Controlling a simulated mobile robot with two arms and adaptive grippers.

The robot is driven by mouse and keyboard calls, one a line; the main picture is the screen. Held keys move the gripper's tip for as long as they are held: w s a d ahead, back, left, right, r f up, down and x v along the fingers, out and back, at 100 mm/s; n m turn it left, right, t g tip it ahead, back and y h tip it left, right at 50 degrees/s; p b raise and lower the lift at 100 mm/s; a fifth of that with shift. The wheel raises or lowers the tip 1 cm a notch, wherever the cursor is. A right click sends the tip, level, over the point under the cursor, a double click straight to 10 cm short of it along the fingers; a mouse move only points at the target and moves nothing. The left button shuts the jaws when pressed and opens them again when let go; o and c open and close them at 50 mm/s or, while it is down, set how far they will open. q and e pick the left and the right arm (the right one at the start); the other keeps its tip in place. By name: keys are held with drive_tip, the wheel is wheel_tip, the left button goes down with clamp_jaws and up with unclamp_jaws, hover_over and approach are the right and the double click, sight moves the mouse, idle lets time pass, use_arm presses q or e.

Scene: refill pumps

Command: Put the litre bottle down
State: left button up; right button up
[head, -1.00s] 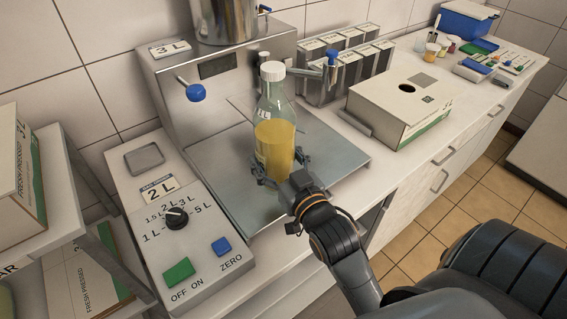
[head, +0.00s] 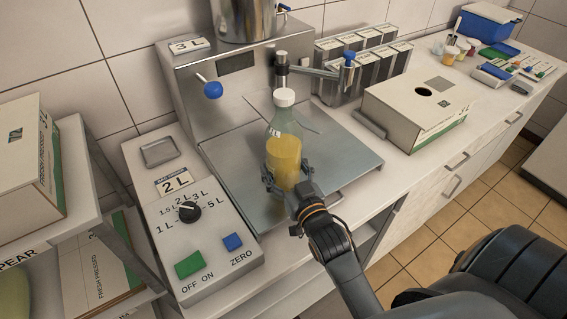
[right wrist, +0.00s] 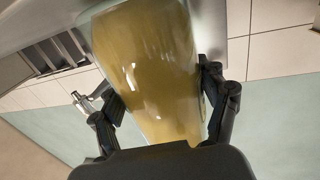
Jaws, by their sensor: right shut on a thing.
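The litre bottle (head: 284,150) is clear with a white cap and is partly full of yellow juice. It is upright over the steel platform of the filling machine (head: 330,150). My right gripper (head: 279,181) is shut around its lower part. In the right wrist view the bottle (right wrist: 150,70) fills the middle, with a finger on each side. I cannot tell whether its base touches the platform. My left gripper is not in view.
A swing nozzle arm (head: 312,70) reaches out behind the bottle's cap. The control panel (head: 200,235) with a knob and buttons is at the left. A carton with a round hole (head: 415,108) and metal bins (head: 365,72) stand to the right. A shelf with cartons (head: 30,165) is at far left.

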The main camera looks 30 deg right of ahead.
drive_tip(key=shift+r, duration=0.2)
drive_tip(key=o, duration=1.4)
drive_tip(key=shift+f, duration=0.35)
drive_tip(key=o, duration=0.4)
drive_tip(key=shift+s+r, duration=0.1)
drive_tip(key=shift+r, duration=0.1)
